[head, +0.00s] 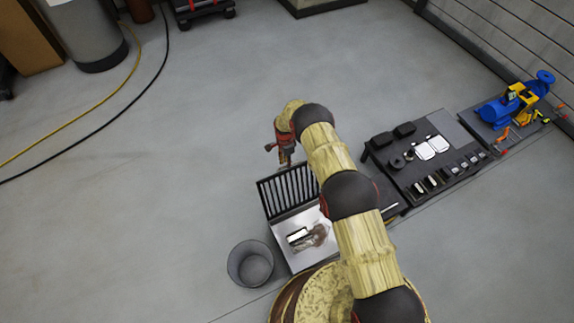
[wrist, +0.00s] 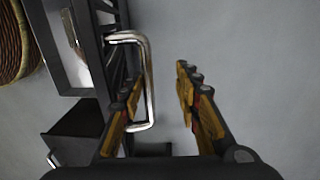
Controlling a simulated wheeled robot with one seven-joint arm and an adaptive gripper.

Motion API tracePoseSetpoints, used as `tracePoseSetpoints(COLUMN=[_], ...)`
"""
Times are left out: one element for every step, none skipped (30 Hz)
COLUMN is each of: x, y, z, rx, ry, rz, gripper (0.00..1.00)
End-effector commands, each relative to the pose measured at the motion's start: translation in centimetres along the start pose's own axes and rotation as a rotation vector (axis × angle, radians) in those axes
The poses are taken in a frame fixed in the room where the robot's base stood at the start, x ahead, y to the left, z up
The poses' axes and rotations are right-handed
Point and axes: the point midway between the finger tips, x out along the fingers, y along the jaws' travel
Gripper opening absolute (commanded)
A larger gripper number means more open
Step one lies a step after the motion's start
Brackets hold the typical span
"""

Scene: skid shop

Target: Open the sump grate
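The sump grate (head: 290,190), black with parallel bars, stands raised, roughly upright, along the far edge of the sump (head: 285,225). The sump lies open, with a pale metal interior. My gripper (head: 284,160) is at the grate's upper edge, on its far side. In the wrist view my gripper (wrist: 160,80) is open, with its two fingers well apart. The grate's shiny bent handle (wrist: 149,75) lies between the fingers, closer to the left one, whose tip overlaps the loop. I cannot tell whether that finger touches it. The grate (wrist: 114,45) shows edge-on beside the handle.
A grey bucket (head: 250,265) stands left of the sump. To the right, a low dark bench (head: 450,130) holds small parts, and a blue pump (head: 505,110) stands beyond. A yellow hose (head: 95,118) and black cable cross the far left floor. Floor behind the grate is clear.

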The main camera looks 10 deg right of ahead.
Motion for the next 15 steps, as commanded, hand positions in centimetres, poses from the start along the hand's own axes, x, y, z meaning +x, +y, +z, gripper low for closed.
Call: tracePoseSetpoints(x=[-0.58, -0.57, -0.55, -0.53, -0.52, -0.49, -0.48, -0.46, -0.43, -0.42, -0.41, -0.45, -0.54, -0.68, -0.98], y=[-0.68, -0.65, -0.61, -0.58, -0.55, -0.51, -0.48, -0.46, -0.42, -0.39, -0.37, -0.35, -0.35, -0.35, -0.36], z=[-0.09, -0.10, -0.11, -0.11, -0.12, -0.12, -0.13, -0.13, -0.14, -0.15, -0.15, -0.16, -0.17, -0.17, -0.18], rx=[0.000, 0.000, 0.000, 0.000, 0.000, 0.000, 0.000, 0.000, 0.000, 0.000, 0.000, 0.000, 0.000, 0.000, 0.000], ry=[0.002, 0.002, 0.002, 0.002, 0.002, 0.002, 0.002, 0.002, 0.002, 0.002, 0.002, 0.002, 0.002, 0.002, 0.002], rz=[-0.014, -0.013, -0.012, -0.012, -0.011, -0.010, -0.010, -0.009, -0.009, -0.008, -0.008, -0.007, -0.007, -0.007, -0.007], gripper=[0.28, 0.28, 0.28, 0.28, 0.28, 0.28, 0.28, 0.28, 0.28, 0.28, 0.28, 0.28, 0.28, 0.28, 0.28])
